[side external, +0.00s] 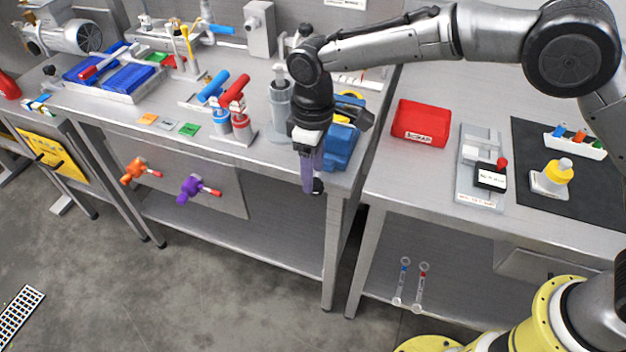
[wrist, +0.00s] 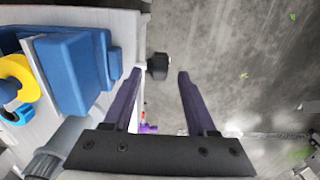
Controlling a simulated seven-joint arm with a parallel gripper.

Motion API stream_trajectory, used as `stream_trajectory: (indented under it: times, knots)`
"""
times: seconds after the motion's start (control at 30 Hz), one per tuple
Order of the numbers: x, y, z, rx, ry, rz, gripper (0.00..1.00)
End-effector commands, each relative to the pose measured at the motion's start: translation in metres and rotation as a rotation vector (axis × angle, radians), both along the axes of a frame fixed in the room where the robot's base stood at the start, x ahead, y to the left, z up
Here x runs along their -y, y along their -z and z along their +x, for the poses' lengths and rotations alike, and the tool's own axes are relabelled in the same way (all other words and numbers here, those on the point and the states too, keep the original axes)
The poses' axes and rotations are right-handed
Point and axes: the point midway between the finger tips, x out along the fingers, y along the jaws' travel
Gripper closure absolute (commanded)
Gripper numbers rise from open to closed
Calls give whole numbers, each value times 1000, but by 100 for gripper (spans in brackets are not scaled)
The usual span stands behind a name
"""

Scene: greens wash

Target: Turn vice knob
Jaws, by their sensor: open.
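The blue vice (side external: 341,148) is at the front right corner of the left steel bench. It also shows at the left of the wrist view (wrist: 78,72). I cannot tell whether the fingertips reach as deep as the knob.
A yellow ring (wrist: 18,72) is beside the vice. Red and blue handled tools (side external: 238,118) stand to its left. A red bin (side external: 421,123) is on the right bench. Orange (side external: 136,170) and purple (side external: 192,189) valves are on the panel below.

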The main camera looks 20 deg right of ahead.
Motion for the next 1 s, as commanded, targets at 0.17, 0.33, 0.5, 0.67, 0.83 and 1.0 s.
stream_trajectory:
  times: [0.17,0.33,0.5,0.67,0.83,1.0]
  knots:
    - [0,25,-1,-3,0,-1,43]
    - [0,36,0,-1,0,-1,43]
    - [0,37,0,0,0,0,43]
    - [0,37,0,0,0,0,48]
    - [0,37,0,0,0,0,78]
    - [0,37,0,0,0,0,100]
